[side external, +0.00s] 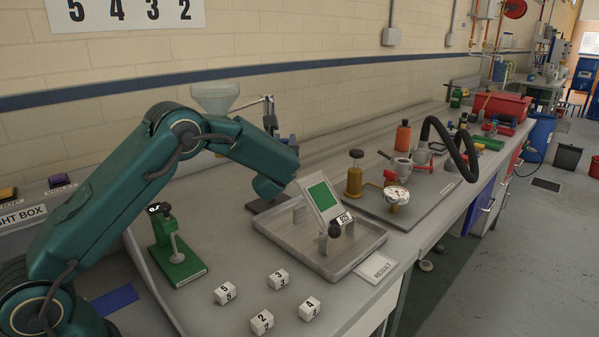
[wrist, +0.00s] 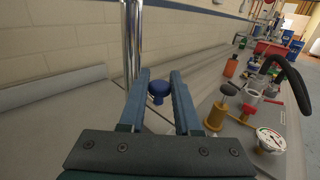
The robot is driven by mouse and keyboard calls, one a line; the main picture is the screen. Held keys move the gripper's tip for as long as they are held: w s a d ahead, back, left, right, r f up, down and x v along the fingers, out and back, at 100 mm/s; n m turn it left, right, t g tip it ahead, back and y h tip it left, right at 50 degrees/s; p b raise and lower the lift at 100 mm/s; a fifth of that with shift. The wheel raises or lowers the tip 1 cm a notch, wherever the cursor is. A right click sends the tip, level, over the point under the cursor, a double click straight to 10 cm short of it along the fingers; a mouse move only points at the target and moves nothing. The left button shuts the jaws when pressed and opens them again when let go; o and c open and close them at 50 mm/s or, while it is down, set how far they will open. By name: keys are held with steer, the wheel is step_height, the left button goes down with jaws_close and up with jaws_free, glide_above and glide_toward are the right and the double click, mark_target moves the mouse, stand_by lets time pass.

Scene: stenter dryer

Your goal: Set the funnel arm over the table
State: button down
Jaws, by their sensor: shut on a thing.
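A pale funnel (side external: 215,97) hangs on a thin metal funnel arm (side external: 250,103) on a stand behind my arm, left of the tray. The stand's chrome post (wrist: 132,40) rises close to the left finger in the wrist view. My gripper (wrist: 160,75) has its fingers on either side of a blue knob (wrist: 158,92) and is shut on it. A tilted plate with a green patch (side external: 322,196) stands in the grey tray (side external: 345,262). The funnel is left of this plate, not above it.
A green clamp stand (side external: 180,262) and several numbered white cubes (side external: 262,321) are at the front. A gauge (side external: 397,196), brass fitting (side external: 354,182) and black hose (side external: 455,150) stand right of the tray. The wall runs behind the bench.

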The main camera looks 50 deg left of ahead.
steer(key=w+n+g+y, duration=0.2)
steer(key=n+g+y, duration=0.1)
steer(key=shift+a+r, duration=0.1)
steer(key=shift+r, duration=0.05)
stand_by(0.4)
steer(key=shift+g, duration=0.6)
steer(key=c, duration=0.6)
jaws_free()
